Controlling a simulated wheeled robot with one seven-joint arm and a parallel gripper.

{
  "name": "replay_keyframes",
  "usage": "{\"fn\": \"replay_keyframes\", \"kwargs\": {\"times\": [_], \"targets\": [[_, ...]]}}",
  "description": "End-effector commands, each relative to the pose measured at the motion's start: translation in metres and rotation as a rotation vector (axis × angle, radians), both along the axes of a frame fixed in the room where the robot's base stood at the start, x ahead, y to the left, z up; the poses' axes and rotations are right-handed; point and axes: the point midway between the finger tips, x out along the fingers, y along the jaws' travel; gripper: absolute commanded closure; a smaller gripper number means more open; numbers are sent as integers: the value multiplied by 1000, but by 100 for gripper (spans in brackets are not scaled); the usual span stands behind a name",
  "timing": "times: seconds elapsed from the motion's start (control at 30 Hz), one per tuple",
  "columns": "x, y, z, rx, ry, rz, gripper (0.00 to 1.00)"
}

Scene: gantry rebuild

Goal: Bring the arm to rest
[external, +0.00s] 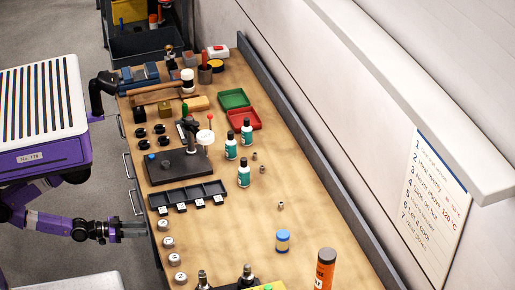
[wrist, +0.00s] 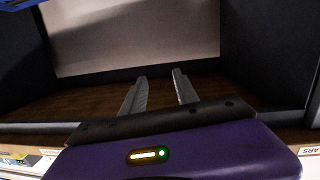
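My gripper (external: 138,229) is at the lower left in the external view, on my purple arm, beside the left long edge of the workbench (external: 325,225). In the wrist view my gripper (wrist: 157,78) shows two grey fingers spread apart with nothing between them. The fingers point toward a dark-walled space with a brown wooden floor (wrist: 85,103) and a pale panel behind. I cannot tell whether the fingertips are inside that space. No object is held.
Drawer handles (external: 127,165) stick out along the bench's left side. A label (wrist: 309,151) is at right in the wrist view. Grey floor lies left of the bench.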

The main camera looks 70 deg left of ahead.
Motion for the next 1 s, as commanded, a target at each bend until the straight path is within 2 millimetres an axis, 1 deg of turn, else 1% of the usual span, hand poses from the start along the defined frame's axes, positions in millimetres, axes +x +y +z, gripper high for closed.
{"fn": "replay_keyframes", "kwargs": {"times": [0.03, 0.23, 0.3, 0.43, 0.57, 0.67, 0.7, 0.8, 0.9, 1.0], "targets": [[-8, 9, 4, 22, 29, 23, 64], [-34, 35, 15, 93, 135, 92, 64], [-33, 34, 33, 92, 131, 89, 64], [-32, 33, 54, 91, 130, 87, 64], [-32, 33, 81, 90, 129, 86, 64], [-32, 33, 105, 90, 129, 86, 64], [-32, 33, 117, 90, 129, 86, 64], [-32, 33, 144, 90, 128, 86, 64], [-32, 33, 166, 90, 128, 86, 64], [-32, 33, 180, 90, 128, 86, 64]]}}
